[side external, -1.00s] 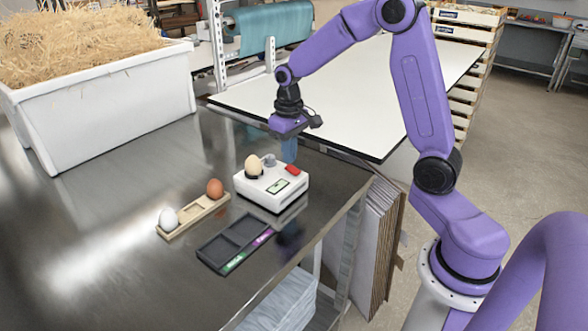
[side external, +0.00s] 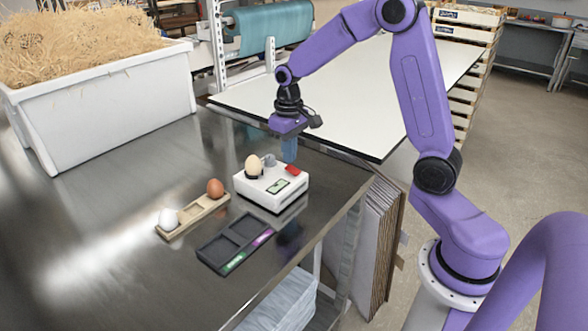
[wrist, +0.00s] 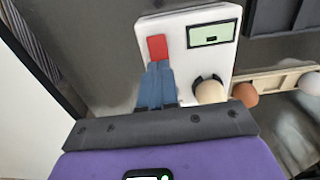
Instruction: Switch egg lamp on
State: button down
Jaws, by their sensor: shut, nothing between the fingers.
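The egg lamp (side external: 270,188) is a white box on the steel table with a small display (side external: 278,186) and a red switch (side external: 292,170) at its right rear corner. A beige egg (side external: 253,166) stands in its holder. My gripper (side external: 290,160) points down with its blue fingers shut and empty, just behind the red switch in the side view. In the wrist view the fingertips (wrist: 157,75) reach the edge of the red switch (wrist: 157,47) and hide part of it. I cannot tell whether they touch it. The display (wrist: 212,34) looks pale green with a small dark mark.
A wooden tray (side external: 193,216) holds a white egg (side external: 168,218) and a brown egg (side external: 215,188). A dark tray (side external: 217,251) with green and purple labels lies in front. A white tub (side external: 110,115) of straw stands back left. A white-topped table (side external: 350,85) lies behind.

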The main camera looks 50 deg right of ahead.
aim_at(289, 166)
jog(key=shift+f, duration=0.95)
dwell(0.6)
jog(key=shift+r, duration=3.55)
jog(key=s+a+n, duration=0.4)
jog(key=s+a, duration=0.2)
jog(key=s, duration=0.4)
jog(key=s+a+n, duration=0.5)
jog(key=s+a, duration=0.1)
jog(key=s, duration=0.4)
jog(key=s+d+f+n, duration=0.1)
jog(key=s+n, duration=0.2)
jog(key=s, duration=0.6)
jog(key=shift+f+n, duration=0.3)
jog(key=shift+f, duration=0.1)
